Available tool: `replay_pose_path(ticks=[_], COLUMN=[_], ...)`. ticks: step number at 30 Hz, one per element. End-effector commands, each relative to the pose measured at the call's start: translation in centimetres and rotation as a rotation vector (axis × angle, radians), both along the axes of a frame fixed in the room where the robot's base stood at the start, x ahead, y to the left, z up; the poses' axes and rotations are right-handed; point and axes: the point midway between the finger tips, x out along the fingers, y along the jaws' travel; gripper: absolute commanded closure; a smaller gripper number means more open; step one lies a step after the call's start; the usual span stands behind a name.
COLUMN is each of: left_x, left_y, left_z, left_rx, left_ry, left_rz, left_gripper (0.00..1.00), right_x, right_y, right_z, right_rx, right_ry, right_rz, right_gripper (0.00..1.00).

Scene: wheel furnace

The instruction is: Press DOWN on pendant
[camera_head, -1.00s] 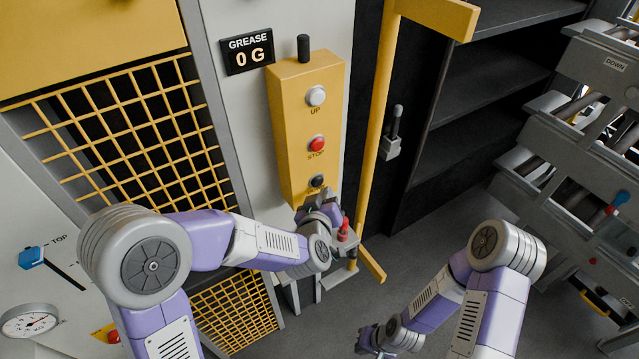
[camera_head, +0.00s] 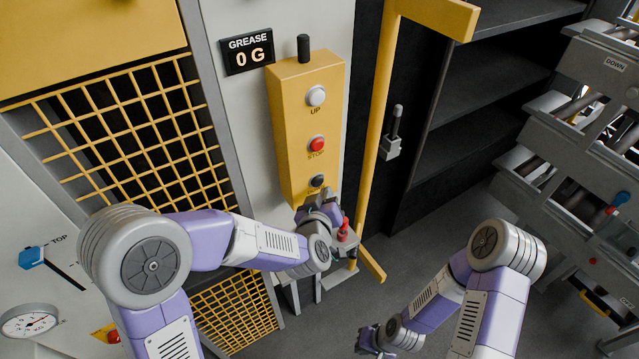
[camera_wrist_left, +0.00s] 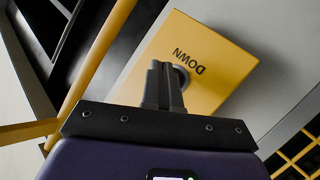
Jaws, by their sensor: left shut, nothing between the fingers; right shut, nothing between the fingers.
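The yellow pendant (camera_head: 290,130) hangs on the pale wall panel, with a white UP button (camera_head: 316,96), a red STOP button (camera_head: 316,144) and a dark lowest button (camera_head: 317,181). My left gripper (camera_head: 318,196) is shut and sits at the pendant's lower end, just below the lowest button. My right gripper (camera_head: 372,344) is low near the bottom edge, shut and empty.
A yellow post (camera_head: 378,130) stands right of the pendant, close to my left wrist. A yellow mesh guard (camera_head: 150,130) is to the left. A grease display reading 0 G (camera_head: 247,50) is above. A grey rack (camera_head: 600,130) stands at the right.

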Motion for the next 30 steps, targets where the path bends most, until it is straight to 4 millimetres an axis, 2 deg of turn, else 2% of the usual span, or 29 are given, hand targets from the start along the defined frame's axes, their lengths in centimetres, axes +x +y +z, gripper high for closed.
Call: replay_pose_path(ticks=[30], left_x=[1.1], left_y=[0.8], left_z=[0.0], left_rx=[-0.001], left_ry=[-0.001], left_rz=[0.001], left_gripper=[1.00], right_x=[0.0], right_y=[0.0], right_z=[-0.5], right_rx=[0.000], right_ry=[0.000], right_rz=[0.000], right_gripper=[1.00])
